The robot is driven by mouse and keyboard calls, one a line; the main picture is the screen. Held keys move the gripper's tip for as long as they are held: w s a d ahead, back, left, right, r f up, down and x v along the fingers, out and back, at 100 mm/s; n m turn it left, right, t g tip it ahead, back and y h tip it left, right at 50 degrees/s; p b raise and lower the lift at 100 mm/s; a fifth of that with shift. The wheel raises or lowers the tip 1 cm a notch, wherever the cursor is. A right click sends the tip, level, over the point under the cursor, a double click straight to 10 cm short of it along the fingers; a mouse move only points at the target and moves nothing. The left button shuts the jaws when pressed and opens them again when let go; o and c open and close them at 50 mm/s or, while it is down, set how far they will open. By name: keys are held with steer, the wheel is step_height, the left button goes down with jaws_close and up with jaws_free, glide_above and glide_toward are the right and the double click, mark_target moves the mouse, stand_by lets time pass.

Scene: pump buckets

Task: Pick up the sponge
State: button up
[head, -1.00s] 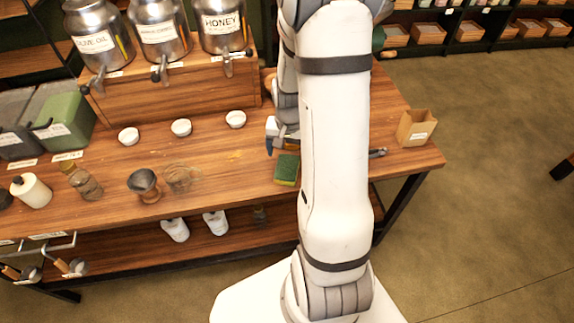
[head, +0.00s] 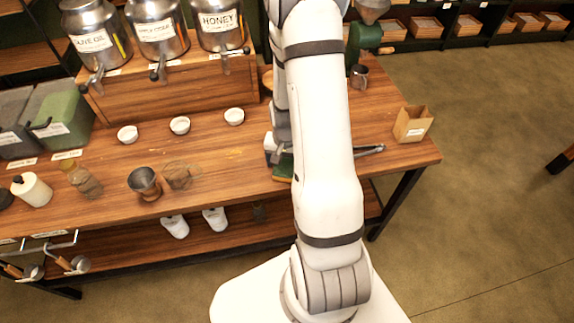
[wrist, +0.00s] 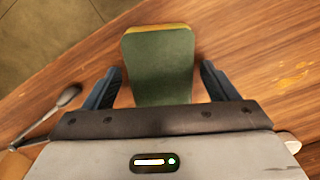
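The sponge (wrist: 158,62), green with a yellow edge, lies on the wooden table near its front edge. In the wrist view my gripper (wrist: 161,68) is open, with one dark blue finger on each side of the sponge and a gap on both sides. The near end of the sponge reaches the gripper's body in that view; whether they touch I cannot tell. In the head view only part of the sponge (head: 283,170) shows, as my gripper (head: 276,158) and arm cover the rest.
A metal utensil (head: 369,151) lies right of my arm, with a paper bag (head: 412,124) beyond it. Small white bowls (head: 180,125), a brown cup (head: 144,182) and a glass (head: 181,176) stand to the left. The table (head: 238,178) is bare just left of the sponge.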

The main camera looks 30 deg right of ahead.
steer(key=c, duration=1)
steer(key=shift+r, duration=0.15)
